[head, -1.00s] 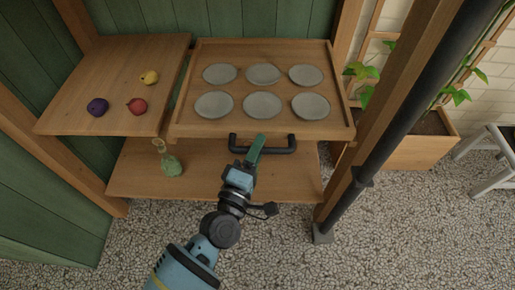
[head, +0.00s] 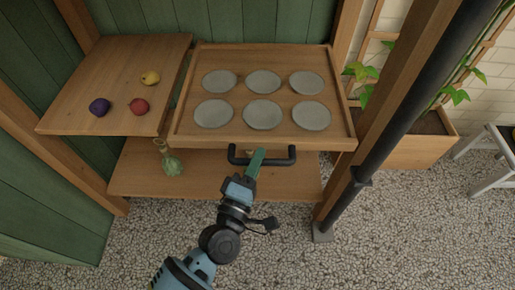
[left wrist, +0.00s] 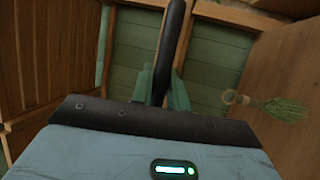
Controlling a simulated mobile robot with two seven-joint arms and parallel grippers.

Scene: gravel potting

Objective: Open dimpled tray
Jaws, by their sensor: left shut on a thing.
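The dimpled tray (head: 325,140) is a shallow wooden drawer with two rows of round grey dimples, in the upper middle of the head view. It stands out over the lower shelf. A black bar handle (head: 279,161) is fixed to its front. My left gripper (head: 256,161) is shut on this handle, near its middle, coming from below. In the left wrist view, the dark handle (left wrist: 171,40) runs between the green fingers of my left gripper (left wrist: 161,88). The fingertips are partly hidden behind the handle in the head view. My right gripper is not in view.
A side shelf (head: 120,75) left of the tray holds a yellow fruit (head: 150,78), a red fruit (head: 139,107) and a purple fruit (head: 99,107). A dark pole (head: 400,120) rises at the right.

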